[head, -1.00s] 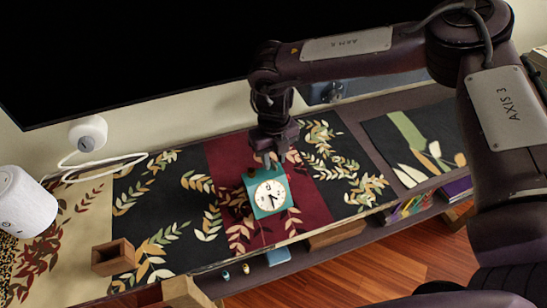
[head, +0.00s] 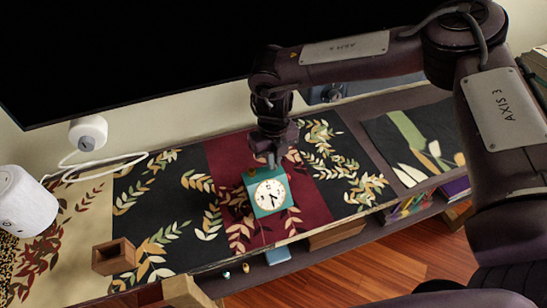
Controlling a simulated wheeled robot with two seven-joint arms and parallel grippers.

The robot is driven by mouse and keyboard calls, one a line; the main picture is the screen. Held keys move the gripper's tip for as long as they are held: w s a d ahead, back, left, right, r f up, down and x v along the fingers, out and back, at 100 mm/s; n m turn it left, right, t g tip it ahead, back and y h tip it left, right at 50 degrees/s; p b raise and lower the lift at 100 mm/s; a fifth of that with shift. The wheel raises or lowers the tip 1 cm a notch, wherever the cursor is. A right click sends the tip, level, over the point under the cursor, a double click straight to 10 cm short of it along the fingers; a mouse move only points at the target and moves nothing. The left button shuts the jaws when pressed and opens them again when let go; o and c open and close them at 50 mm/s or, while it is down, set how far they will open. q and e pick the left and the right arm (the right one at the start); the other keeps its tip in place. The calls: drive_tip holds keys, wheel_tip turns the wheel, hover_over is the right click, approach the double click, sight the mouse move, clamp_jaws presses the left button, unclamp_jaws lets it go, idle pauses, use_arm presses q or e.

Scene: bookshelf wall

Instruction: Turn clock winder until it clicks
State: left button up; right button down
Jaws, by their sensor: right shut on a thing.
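A teal box-shaped clock (head: 252,187) with a round cream dial stands on the dark red, leaf-patterned middle of the shelf top. My right gripper (head: 272,160) reaches down from above to the clock's back upper edge. It is shut on a small part there, which I take to be the clock winder; the fingers and the clock hide most of it. My left gripper is not in view.
A brown wooden open box (head: 113,257) and a white cylindrical speaker (head: 25,202) stand at the left. A large dark screen (head: 150,45) hangs behind. Books (head: 410,208) lie on the lower shelf.

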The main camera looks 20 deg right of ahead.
drive_tip(key=m+p, duration=0.2)
drive_tip(key=m, duration=0.2)
drive_tip(key=shift+r, duration=0.15)
drive_tip(key=m+p, duration=0.2)
drive_tip(key=m, duration=0.2)
drive_tip(key=m+p, duration=0.2)
drive_tip(key=m, duration=0.1)
drive_tip(key=m+p, duration=0.3)
drive_tip(key=m, duration=0.1)
drive_tip(key=shift+r, duration=0.1)
drive_tip(key=m+p, duration=0.3)
drive_tip(key=shift+m, duration=0.4)
drive_tip(key=m+p, duration=0.8)
drive_tip(key=m, duration=0.1)
drive_tip(key=shift+p, duration=0.3)
drive_tip(key=shift+f+m+p, duration=0.2)
drive_tip(key=shift+m+p, duration=0.4)
drive_tip(key=shift+m, duration=0.3)
